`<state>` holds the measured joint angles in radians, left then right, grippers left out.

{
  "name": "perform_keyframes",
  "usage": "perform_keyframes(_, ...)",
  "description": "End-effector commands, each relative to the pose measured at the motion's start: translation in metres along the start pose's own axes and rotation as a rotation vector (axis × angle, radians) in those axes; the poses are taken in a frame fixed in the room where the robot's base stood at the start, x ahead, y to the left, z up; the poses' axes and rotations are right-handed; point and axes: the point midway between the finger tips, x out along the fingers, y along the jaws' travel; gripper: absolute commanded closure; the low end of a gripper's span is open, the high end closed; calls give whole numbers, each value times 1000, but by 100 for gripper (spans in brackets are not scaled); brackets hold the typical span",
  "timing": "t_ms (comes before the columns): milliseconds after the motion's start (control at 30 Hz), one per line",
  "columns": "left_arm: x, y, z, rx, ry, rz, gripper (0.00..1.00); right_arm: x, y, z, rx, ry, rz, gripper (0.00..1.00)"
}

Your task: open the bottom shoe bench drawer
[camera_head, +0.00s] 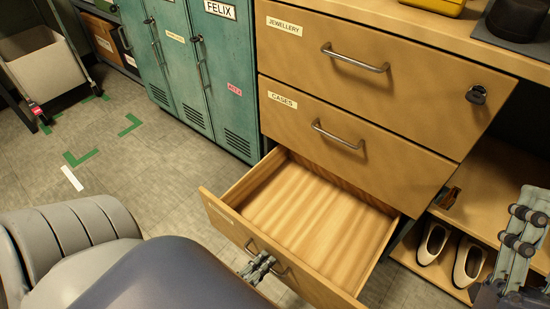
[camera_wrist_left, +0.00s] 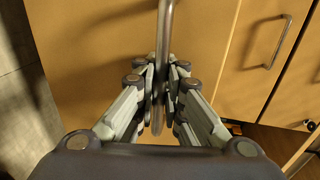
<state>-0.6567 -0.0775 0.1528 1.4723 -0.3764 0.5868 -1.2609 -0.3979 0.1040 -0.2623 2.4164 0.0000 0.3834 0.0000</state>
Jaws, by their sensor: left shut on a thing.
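The bottom drawer (camera_head: 305,215) of the wooden unit stands pulled well out, and its inside is bare. Its front panel (camera_head: 225,215) carries a metal bar handle (camera_head: 282,270). My left gripper (camera_head: 260,266) is shut on this handle. In the left wrist view the handle (camera_wrist_left: 165,40) runs between the fingers of my left gripper (camera_wrist_left: 162,80). My right gripper (camera_head: 522,235) shows at the right edge, in front of the open shelf; its fingertips are partly cut off, so its opening is unclear.
The closed drawers above are labelled JEWELLERY (camera_head: 350,75) and CASES (camera_head: 340,135). White shoes (camera_head: 432,243) stand on a low shelf at right. Green lockers (camera_head: 185,70) stand at left.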

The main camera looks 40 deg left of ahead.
Motion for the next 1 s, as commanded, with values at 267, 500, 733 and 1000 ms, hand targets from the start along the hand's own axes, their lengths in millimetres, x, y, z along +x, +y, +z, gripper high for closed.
perform_keyframes(267, -23, 3, 0, -1, 0, -5, 100, 0, 2, 19, -5, -102, 4, 60)
perform_keyframes(500, -26, 4, 0, -1, 0, -5, 100, 0, 3, 23, -6, -119, 4, 60)
perform_keyframes(733, -26, 4, 0, -1, 0, -6, 89, 0, 3, 23, -6, -118, 4, 60)
perform_keyframes(1000, -26, 4, 0, 0, 0, -3, 83, 0, 3, 23, -7, -118, 4, 60)
